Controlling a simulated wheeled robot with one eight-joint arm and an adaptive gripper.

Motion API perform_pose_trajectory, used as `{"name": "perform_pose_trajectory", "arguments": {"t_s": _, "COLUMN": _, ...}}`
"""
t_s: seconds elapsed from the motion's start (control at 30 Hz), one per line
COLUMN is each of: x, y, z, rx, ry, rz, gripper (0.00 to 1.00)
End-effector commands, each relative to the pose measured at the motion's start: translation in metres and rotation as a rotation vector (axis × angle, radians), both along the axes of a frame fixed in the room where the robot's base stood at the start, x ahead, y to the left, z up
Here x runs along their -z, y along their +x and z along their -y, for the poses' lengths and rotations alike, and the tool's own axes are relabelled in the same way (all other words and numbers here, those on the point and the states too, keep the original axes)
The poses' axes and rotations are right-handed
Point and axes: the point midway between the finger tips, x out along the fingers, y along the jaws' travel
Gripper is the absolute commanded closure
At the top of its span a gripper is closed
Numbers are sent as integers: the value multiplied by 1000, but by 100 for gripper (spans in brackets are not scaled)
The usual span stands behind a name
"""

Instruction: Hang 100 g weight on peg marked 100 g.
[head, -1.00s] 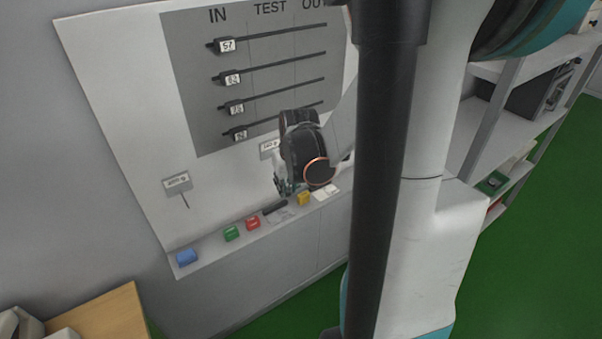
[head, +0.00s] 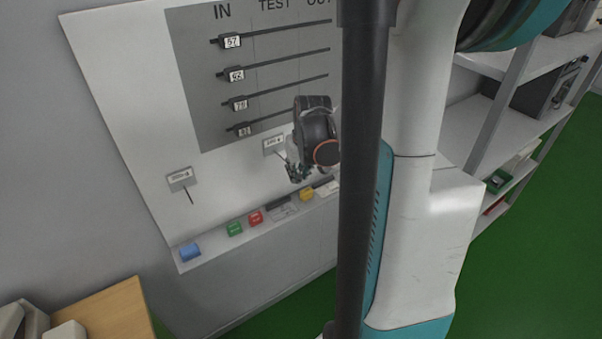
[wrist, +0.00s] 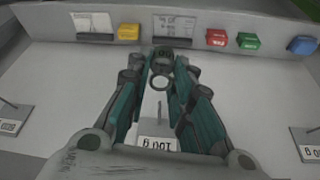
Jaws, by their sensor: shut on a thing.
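My gripper (head: 297,174) is in front of the lower part of the white board. In the wrist view its fingertips (wrist: 161,68) are closed around a small dark, round weight with a light ring face (wrist: 160,83). The weight's marking is not readable, and I cannot make it out in the head view. The label marked 100 g (wrist: 158,144) shows upside down between the finger bases, with its thin peg (wrist: 158,112) pointing toward the fingertips. The same label (head: 274,144) is just left of my gripper in the head view. The weight appears apart from the peg.
Another labelled peg (head: 180,179) is at the board's left. A ledge (head: 212,253) below carries a blue block (head: 189,252), green block (head: 234,228), red block (head: 256,217) and yellow block (head: 307,194). The grey IN/TEST/OUT panel (head: 200,130) with rods is above.

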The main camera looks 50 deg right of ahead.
Motion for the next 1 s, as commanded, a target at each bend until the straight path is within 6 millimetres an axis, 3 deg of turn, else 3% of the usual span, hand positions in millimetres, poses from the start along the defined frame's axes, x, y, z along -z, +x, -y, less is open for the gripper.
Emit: {"name": "perform_pose_trajectory", "arguments": {"t_s": 1.0, "x": 7, "y": 53, "z": 13, "rx": 1, "ry": -1, "rz": 0, "gripper": 100}}
